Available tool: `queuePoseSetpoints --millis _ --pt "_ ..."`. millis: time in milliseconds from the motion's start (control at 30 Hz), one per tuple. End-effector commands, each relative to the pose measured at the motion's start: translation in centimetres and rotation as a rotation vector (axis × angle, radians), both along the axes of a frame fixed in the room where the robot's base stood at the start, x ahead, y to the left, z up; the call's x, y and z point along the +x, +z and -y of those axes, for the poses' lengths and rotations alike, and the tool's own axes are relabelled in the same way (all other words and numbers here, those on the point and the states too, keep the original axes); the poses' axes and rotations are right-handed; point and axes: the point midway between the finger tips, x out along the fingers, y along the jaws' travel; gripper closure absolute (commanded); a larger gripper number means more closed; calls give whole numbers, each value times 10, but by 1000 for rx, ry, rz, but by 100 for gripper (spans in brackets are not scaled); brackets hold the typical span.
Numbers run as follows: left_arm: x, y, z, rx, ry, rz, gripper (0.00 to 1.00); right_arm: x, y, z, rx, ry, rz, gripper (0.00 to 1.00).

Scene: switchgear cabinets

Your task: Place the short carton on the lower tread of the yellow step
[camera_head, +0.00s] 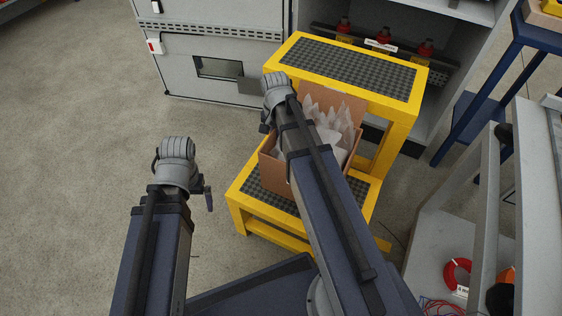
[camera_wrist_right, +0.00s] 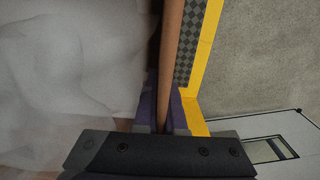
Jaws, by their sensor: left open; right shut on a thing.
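The short carton (camera_head: 272,173) is brown, open at the top and filled with clear plastic packing. It is over the lower tread (camera_head: 360,188) of the yellow step (camera_head: 404,130); I cannot tell whether its base touches the tread. My right gripper (camera_wrist_right: 165,112) is shut on a wall of the carton, which runs between its fingers in the right wrist view (camera_wrist_right: 172,55). In the head view my right arm hides part of the carton and that grip. My left gripper (camera_head: 208,196) is open and empty, left of the step, above the floor.
The upper tread (camera_head: 345,68) is bare and stands behind the carton. Grey cabinets (camera_head: 215,40) stand behind the step, one open with red parts. A blue stand (camera_head: 480,95) is at the right, with a grey frame (camera_head: 480,200) nearer. The floor at left is clear.

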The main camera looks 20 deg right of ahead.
Motion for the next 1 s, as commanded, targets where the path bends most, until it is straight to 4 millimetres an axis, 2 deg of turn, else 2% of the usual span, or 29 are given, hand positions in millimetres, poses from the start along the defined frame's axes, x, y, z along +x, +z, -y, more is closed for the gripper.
queuePoseSetpoints --millis 33,200,500,833,1000 --pt "0 -15 0 0 -1 0 0 0 -15 0 -1 0 -2 100" --pt "0 -34 0 1 -4 1 0 0 -34 0 -1 0 -2 100" --pt "0 -37 0 -1 -6 1 0 0 -37 0 -1 0 -2 100" --pt "0 -70 1 -5 -11 1 0 0 -70 0 -1 0 -2 100" --pt "0 -73 1 -6 -13 1 0 0 -73 0 -1 0 -2 100"
